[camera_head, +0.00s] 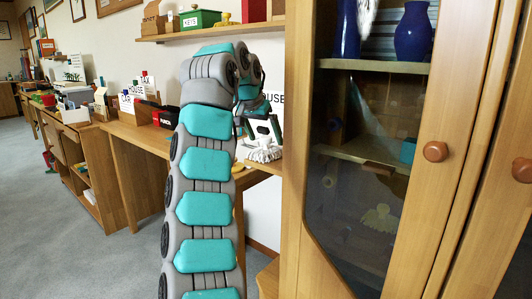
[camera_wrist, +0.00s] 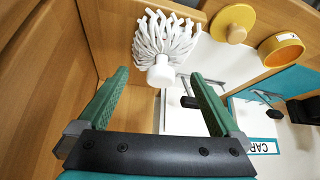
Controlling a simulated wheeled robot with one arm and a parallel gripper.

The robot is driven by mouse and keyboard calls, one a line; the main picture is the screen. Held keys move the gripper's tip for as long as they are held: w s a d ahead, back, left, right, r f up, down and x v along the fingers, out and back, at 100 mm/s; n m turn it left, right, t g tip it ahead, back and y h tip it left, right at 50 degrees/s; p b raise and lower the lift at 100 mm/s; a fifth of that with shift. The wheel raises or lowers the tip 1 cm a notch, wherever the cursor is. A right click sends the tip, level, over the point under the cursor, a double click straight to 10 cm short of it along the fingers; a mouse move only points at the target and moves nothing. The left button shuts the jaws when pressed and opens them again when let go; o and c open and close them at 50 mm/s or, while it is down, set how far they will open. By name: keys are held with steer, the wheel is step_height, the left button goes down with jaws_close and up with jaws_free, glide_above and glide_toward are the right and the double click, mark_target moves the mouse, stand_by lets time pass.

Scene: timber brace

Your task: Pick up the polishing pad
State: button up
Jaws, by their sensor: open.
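A white piece with many stringy strands and a round white hub (camera_wrist: 165,40) is ahead of my fingers in the wrist view; I take it to be the polishing pad, though I cannot be sure. It also shows as a white fringed shape in the head view (camera_head: 264,155), just below my gripper (camera_head: 262,132). My gripper's green fingers (camera_wrist: 154,76) are spread apart with nothing between them. The hub lies just beyond the fingertips, roughly midway between them. No contact with the fingers shows.
A yellow lid with a knob (camera_wrist: 236,33) and a yellow round container (camera_wrist: 283,50) are at the upper right of the wrist view. A wooden wall is at its left. In the head view, a glass-door cabinet (camera_head: 435,210) stands close right of my arm, and a shelf (camera_head: 225,32) hangs above.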

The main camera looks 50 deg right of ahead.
mark_target(270, 148)
steer(key=x, duration=0.4)
steer(key=shift+d+f, duration=0.25)
steer(key=shift+d, duration=0.15)
steer(key=shift+s, duration=0.1)
steer(key=c, duration=1.3)
